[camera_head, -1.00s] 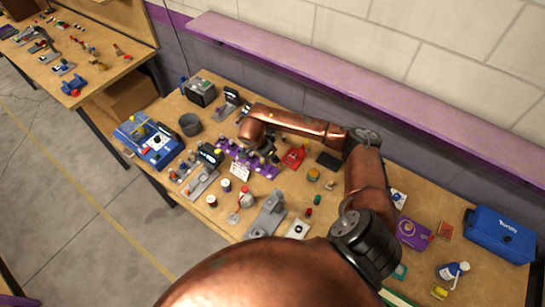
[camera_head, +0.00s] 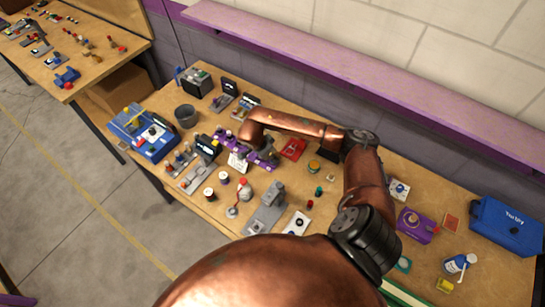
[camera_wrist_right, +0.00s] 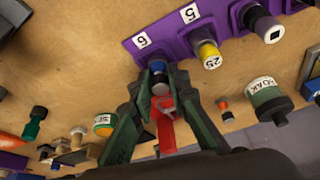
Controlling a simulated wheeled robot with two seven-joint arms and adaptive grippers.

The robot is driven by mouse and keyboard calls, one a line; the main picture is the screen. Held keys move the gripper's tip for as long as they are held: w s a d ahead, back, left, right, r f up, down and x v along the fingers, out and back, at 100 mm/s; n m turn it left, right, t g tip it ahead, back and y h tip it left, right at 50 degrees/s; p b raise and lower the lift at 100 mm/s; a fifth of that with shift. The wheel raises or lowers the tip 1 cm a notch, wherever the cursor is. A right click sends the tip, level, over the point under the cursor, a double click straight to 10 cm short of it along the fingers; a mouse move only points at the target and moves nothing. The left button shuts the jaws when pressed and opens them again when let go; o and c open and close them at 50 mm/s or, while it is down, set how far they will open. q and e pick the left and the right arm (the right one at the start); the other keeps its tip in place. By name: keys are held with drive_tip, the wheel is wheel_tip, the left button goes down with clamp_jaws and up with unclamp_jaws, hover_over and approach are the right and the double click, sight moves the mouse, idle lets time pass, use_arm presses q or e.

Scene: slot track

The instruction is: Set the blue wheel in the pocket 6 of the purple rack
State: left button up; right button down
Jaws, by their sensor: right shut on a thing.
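The purple rack (camera_head: 262,163) lies on the bench in the head view, partly under my right arm. In the wrist view its end (camera_wrist_right: 165,32) has labels 6 and 5. The blue wheel (camera_wrist_right: 157,66), with a dark and pale lower part, is between the fingers of my right gripper (camera_wrist_right: 160,76), at the rack edge below label 6. Whether it is seated in the pocket or just above it, I cannot tell. A yellow piece (camera_wrist_right: 208,54) marked 25 stands by label 5. My left gripper is not in view.
Grey fixtures and small parts crowd the bench around the rack.

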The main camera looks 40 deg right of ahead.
idle(0.3)
drive_tip(key=c, duration=1.8)
unclamp_jaws()
drive_tip(key=shift+d, duration=0.1)
drive_tip(key=shift+o, duration=0.2)
drive_tip(key=v, duration=1.2)
drive_tip(key=shift+f, duration=0.1)
